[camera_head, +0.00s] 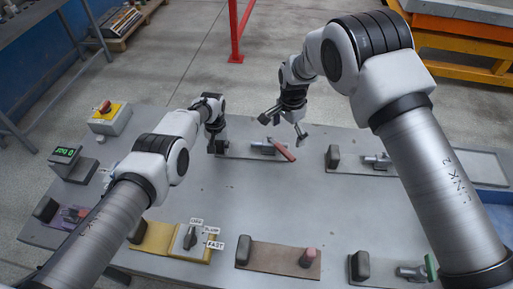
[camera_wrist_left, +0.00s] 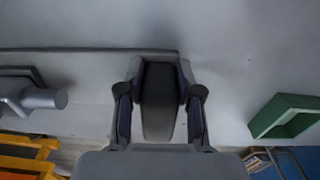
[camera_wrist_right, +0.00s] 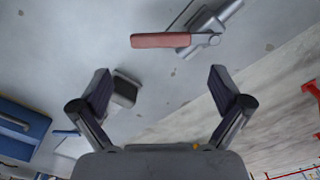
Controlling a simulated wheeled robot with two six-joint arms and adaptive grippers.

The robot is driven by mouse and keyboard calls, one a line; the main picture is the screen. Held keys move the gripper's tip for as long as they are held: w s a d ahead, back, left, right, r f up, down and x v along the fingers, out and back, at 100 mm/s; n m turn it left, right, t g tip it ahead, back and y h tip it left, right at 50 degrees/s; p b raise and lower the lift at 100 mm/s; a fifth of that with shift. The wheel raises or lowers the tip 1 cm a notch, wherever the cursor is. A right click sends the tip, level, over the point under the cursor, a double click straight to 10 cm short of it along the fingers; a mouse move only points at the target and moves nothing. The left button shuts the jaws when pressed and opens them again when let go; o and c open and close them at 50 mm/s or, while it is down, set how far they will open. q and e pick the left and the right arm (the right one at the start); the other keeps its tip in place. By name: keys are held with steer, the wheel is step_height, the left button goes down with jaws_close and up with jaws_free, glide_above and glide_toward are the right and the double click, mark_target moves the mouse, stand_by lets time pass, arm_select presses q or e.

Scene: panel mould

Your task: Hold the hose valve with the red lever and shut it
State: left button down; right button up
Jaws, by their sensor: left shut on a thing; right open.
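The hose valve with the red lever (camera_head: 282,150) sits on a light plate (camera_head: 240,155) at the table's far side. Its grey body (camera_head: 262,148) lies along the plate, and the lever stands at an angle to it. My left gripper (camera_head: 217,147) is shut on the dark upright grip block (camera_wrist_left: 160,100) at the plate's left end. My right gripper (camera_head: 283,121) is open and empty above the valve, apart from the lever. In the right wrist view the red lever (camera_wrist_right: 163,40) lies beyond the fingertips, and the valve body (camera_wrist_right: 212,18) is partly cut off.
Another valve plate with a dark block (camera_head: 333,157) stands to the right. In front are a yellow plate with a dial (camera_head: 190,238), a brown plate with a reddish knob (camera_head: 308,257) and a green-lever valve (camera_head: 430,267). A display box (camera_head: 65,157) stands at left. The table's middle is clear.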

mark_target(286, 152)
arm_select(q)
steer(key=shift+s, duration=0.1)
steer(key=shift+f, duration=0.1)
arm_select(e)
steer(key=shift+n, duration=0.3)
steer(key=c, duration=1)
steer(key=n, duration=0.5)
steer(key=shift+s+n, duration=0.2)
steer(key=shift+n, duration=0.2)
steer(key=n, duration=0.5)
steer(key=shift+s+r+n, duration=0.15)
steer(key=shift+s+n, duration=0.1)
steer(key=shift+n, duration=0.05)
steer(key=f+n, duration=0.4)
steer(key=f, duration=0.1)
steer(key=f+n, duration=0.2)
steer(key=f, duration=0.1)
steer(key=shift+w+d, duration=0.15)
steer(key=shift+w, duration=0.1)
jaws_close()
